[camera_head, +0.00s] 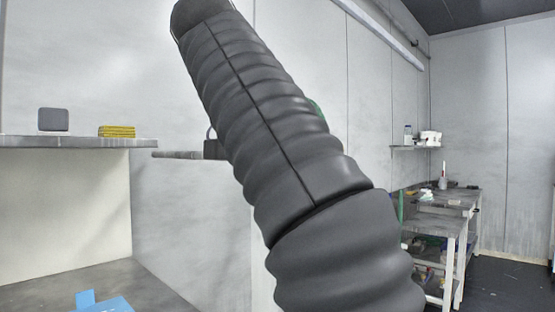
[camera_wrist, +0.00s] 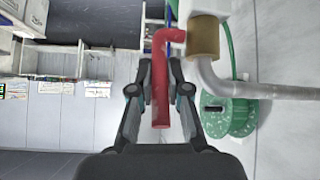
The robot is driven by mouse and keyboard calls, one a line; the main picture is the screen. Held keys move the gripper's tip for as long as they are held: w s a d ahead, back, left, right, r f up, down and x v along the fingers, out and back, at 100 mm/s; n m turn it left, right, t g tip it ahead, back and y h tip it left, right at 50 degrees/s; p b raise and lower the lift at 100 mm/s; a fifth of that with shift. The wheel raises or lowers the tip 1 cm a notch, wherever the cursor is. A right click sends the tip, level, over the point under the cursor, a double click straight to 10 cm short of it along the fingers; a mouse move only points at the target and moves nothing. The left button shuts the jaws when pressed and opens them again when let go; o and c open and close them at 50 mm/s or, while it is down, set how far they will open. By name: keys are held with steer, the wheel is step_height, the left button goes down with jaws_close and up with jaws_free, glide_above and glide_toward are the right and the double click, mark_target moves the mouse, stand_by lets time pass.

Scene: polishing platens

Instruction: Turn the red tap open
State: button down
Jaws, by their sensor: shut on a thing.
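The red tap (camera_wrist: 160,70) shows in the wrist view as a bent red handle. Its upper end turns right and meets a brass-coloured fitting (camera_wrist: 203,37) on a grey pipe (camera_wrist: 262,90). My gripper (camera_wrist: 160,80) has one finger on each side of the handle's straight part and is shut on it. The handle's lower end shows between the fingers. In the head view my dark ribbed arm fills the middle and hides the tap and my gripper.
A green hose reel (camera_wrist: 230,112) is right of my gripper in the wrist view. In the head view, a shelf (camera_head: 70,143) at left bears a grey box (camera_head: 54,119) and yellow cloths (camera_head: 117,131). Workbenches (camera_head: 440,222) stand at the right, beside dark open floor.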

stand_by(0.3)
steer(key=c, duration=1.1)
jaws_free()
steer(key=shift+w+d, duration=0.1)
steer(key=shift+c, duration=0.2)
steer(key=shift+f+t, duration=0.1)
steer(key=shift+t, duration=0.2)
